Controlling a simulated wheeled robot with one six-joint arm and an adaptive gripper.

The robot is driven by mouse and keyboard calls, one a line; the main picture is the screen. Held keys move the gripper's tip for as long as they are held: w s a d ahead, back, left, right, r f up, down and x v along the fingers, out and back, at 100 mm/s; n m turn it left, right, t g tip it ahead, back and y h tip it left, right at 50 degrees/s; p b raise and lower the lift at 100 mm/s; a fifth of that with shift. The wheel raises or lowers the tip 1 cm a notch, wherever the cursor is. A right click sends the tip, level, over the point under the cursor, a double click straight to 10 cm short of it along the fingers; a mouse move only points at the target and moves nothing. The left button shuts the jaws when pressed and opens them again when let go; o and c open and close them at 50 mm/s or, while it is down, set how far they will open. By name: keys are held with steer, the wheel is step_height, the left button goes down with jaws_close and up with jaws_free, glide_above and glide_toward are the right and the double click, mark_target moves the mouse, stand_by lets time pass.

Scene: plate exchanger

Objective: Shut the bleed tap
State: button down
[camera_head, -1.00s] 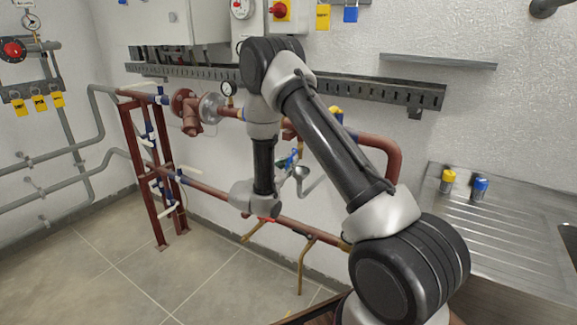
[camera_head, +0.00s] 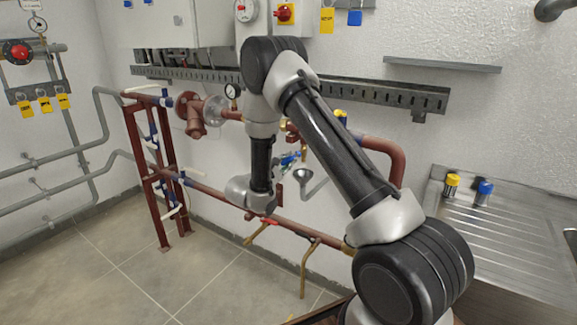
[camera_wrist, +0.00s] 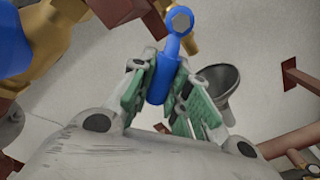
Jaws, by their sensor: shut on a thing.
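The bleed tap's blue lever (camera_wrist: 163,78) stands between my gripper's green-padded fingers in the wrist view, with its ring end toward the brass fitting (camera_wrist: 184,30). My gripper (camera_wrist: 160,92) is shut on this lever, with one finger on each side. In the head view a bit of blue at the tap (camera_head: 289,160) shows beside my arm, above the red pipe. My arm hides most of the gripper there. A grey funnel (camera_wrist: 218,80) is just right of the gripper in the wrist view and also shows in the head view (camera_head: 303,175).
Red pipes (camera_head: 215,194) run close around my wrist, with brown levers (camera_head: 304,270) hanging below. A larger blue handle (camera_wrist: 22,45) on a brass valve is at the wrist view's upper left. A steel sink counter (camera_head: 510,227) stands at right. The floor at left is clear.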

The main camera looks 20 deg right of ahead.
steer(key=m, duration=0.1)
steer(key=r+m, duration=0.1)
steer(key=m, duration=0.1)
steer(key=r+m, duration=0.1)
steer(key=shift+w+a, duration=0.3)
steer(key=shift+w, duration=0.1)
steer(key=shift+w+r+m, duration=0.1)
steer(key=shift+r+m, duration=0.25)
steer(key=shift+m, duration=0.55)
steer(key=shift+r+m, duration=0.35)
steer(key=shift+m, duration=0.55)
steer(key=c, duration=1.3)
jaws_free()
steer(key=shift+c, duration=0.2)
steer(key=shift+r, duration=0.1)
steer(key=shift+a, duration=0.1)
steer(key=v, duration=0.7)
steer(key=shift+s+a, duration=0.25)
steer(key=shift+a, duration=0.1)
